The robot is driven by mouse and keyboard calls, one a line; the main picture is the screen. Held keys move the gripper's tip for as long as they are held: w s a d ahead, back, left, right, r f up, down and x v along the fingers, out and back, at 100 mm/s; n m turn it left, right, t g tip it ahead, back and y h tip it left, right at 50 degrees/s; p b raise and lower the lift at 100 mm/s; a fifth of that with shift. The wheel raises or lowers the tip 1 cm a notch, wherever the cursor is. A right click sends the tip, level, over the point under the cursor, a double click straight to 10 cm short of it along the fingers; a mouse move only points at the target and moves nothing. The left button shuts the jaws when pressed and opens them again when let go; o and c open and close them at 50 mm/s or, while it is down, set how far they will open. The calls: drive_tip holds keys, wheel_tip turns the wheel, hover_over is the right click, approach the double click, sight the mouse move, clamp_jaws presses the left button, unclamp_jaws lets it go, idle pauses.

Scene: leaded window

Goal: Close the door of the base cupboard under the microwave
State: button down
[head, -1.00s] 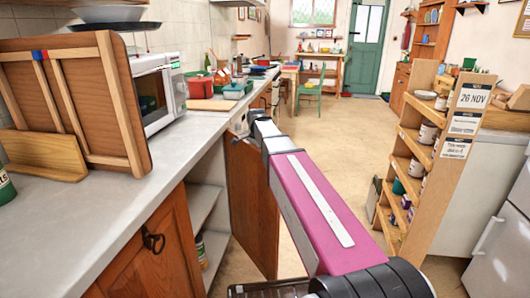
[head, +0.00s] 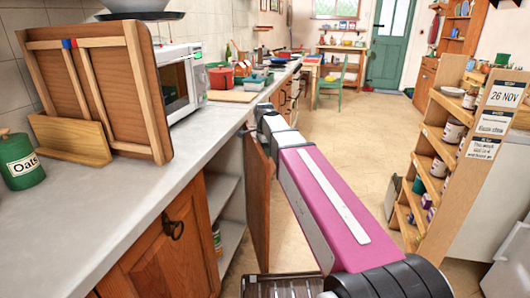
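The base cupboard door (head: 257,206) is wooden and stands open, swung out from the counter front. Behind it the cupboard's white shelves (head: 229,190) show, with a small tin low inside. The microwave (head: 183,80) is white and stands on the counter above. My arm reaches forward along the right side of the door, its far end close to the door's top edge. My gripper's fingers cannot be made out, and I cannot tell whether the arm touches the door.
The grey counter (head: 130,190) runs along the left, with a wooden board on a stand (head: 95,90) and a green oats jar (head: 20,160). A wooden shelf rack (head: 455,150) stands at the right. The floor between is clear.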

drive_tip(key=c, duration=0.7)
unclamp_jaws()
wheel_tip(320, 180, up, 11)
drive_tip(key=shift+f, duration=0.1)
